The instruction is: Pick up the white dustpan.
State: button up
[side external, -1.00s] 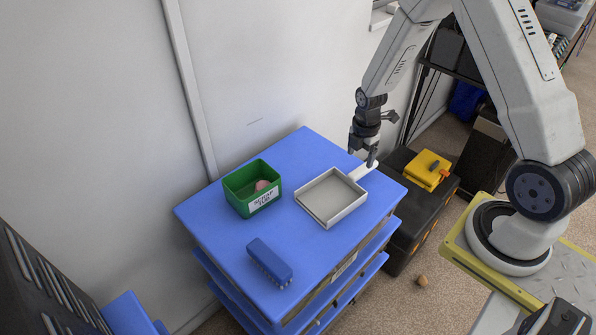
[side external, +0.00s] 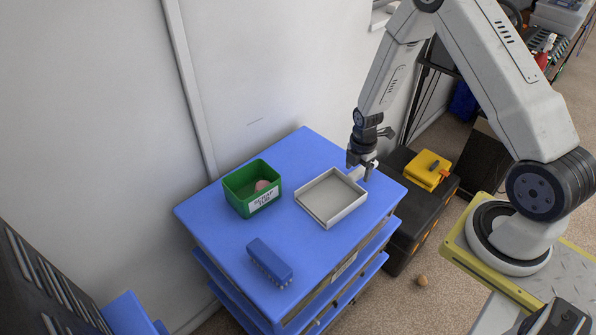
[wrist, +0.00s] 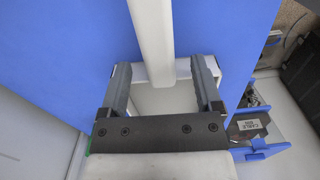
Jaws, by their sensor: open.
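The white dustpan (side external: 331,197) lies on the blue top of the cart, its tray toward the front and its handle pointing to the back right. My gripper (side external: 361,172) is at the handle in the side external view. In the wrist view the handle (wrist: 152,40) runs down from the top edge and ends between the two open fingers of my gripper (wrist: 162,85), with a gap on each side. I cannot tell how far the fingertips are above the cart top.
A green bin (side external: 252,188) with a pinkish thing inside stands left of the dustpan. A blue brush-like block (side external: 269,262) lies at the cart's front. The blue cart top (side external: 225,235) is otherwise clear. A black case with a yellow object (side external: 428,170) stands right of the cart.

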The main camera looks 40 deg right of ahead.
jog(key=shift+f, duration=1.05)
jog(key=shift+c, duration=0.2)
grip_shut()
